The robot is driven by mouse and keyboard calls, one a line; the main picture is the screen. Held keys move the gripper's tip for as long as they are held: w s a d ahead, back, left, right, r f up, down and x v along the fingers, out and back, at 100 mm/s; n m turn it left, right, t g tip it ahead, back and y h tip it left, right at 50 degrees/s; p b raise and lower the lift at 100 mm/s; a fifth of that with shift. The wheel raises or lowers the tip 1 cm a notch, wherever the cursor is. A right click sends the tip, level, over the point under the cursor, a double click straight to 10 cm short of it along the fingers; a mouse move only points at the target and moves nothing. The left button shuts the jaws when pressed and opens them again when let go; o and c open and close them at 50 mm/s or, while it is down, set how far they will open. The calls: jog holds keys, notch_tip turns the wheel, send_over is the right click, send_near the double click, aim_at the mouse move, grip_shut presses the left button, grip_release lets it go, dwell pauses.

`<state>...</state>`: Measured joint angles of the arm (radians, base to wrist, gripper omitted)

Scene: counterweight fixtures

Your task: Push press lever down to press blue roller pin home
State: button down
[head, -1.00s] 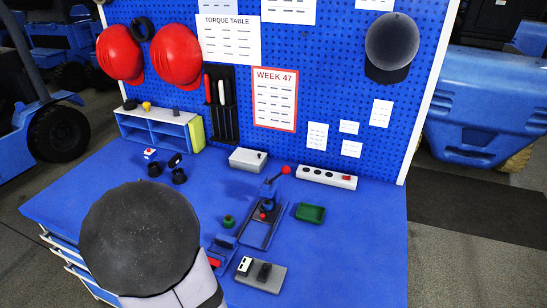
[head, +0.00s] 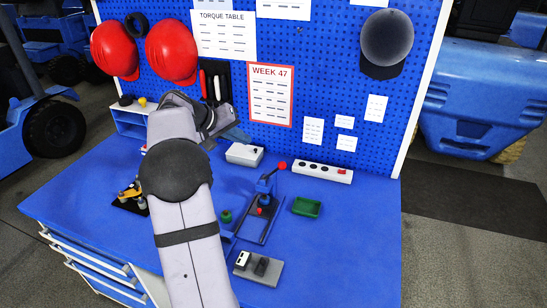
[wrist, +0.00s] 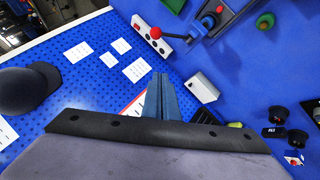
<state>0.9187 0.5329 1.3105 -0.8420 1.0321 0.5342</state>
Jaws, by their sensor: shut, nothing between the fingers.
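The press (head: 266,190) stands on the blue bench, with a blue upright, a dark frame and a red part low at its front. Its lever ends in a red ball knob (head: 282,165), raised up and to the right; the knob also shows in the wrist view (wrist: 156,33). A dark blue round piece (head: 265,200) sits in the press; I cannot tell whether it is the roller pin or how deep it sits. My gripper (head: 246,140) is shut and empty, above the back of the bench, left of the knob and apart from it. Its fingers also show in the wrist view (wrist: 160,82).
A grey box (head: 244,154) lies close below my gripper. A white power strip (head: 322,172) lies behind the knob. A green tray (head: 307,206) is right of the press, a green round part (head: 226,215) left, and a grey plate (head: 259,267) in front. The pegboard (head: 330,90) rises behind.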

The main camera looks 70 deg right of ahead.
jog(key=s+m, duration=0.1)
jog(key=s+m+g, duration=0.1)
jog(key=m, duration=0.1)
jog(key=shift+a+r, duration=0.15)
jog(key=shift+r, duration=0.15)
jog(key=p, duration=0.6)
send_over(274, 172)
jog(key=a, duration=0.1)
jog(key=shift+f, duration=5.1)
jog(key=shift+s+a, duration=0.1)
jog(key=shift+a, duration=0.05)
jog(key=shift+s, duration=0.1)
